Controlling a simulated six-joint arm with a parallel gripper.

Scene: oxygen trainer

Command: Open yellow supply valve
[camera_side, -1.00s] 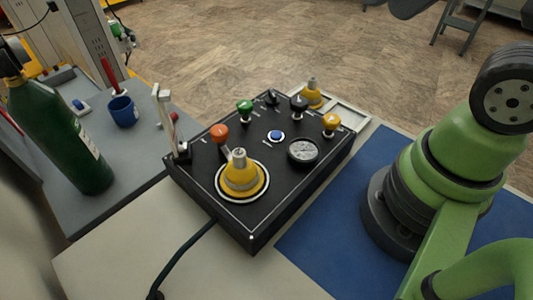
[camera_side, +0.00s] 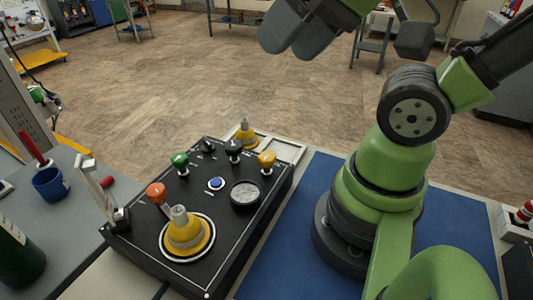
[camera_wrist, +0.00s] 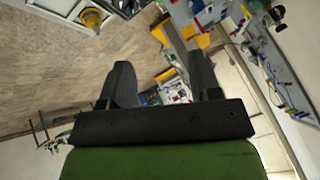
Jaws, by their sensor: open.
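The black control panel (camera_side: 139,247) lies at the lower left of the side view. A yellow valve knob (camera_side: 266,160) sits at its far right corner, beyond the round gauge (camera_side: 245,194). Orange (camera_side: 156,193), green (camera_side: 179,160) and black (camera_side: 233,148) knobs are also on the panel. My gripper (camera_side: 293,44) is high at the top of the side view, apart from the panel. In the wrist view, my gripper (camera_wrist: 158,62) has its two fingers spread with nothing between them. The yellow knob cannot be made out in the wrist view.
A yellow cone fitting (camera_side: 184,236) stands on the panel's near part. Another (camera_side: 246,134) stands in a pale tray (camera_side: 289,151) behind it. A clear upright piece (camera_side: 92,180) rises at the panel's left. The blue mat (camera_side: 283,252) beside my base is mostly bare.

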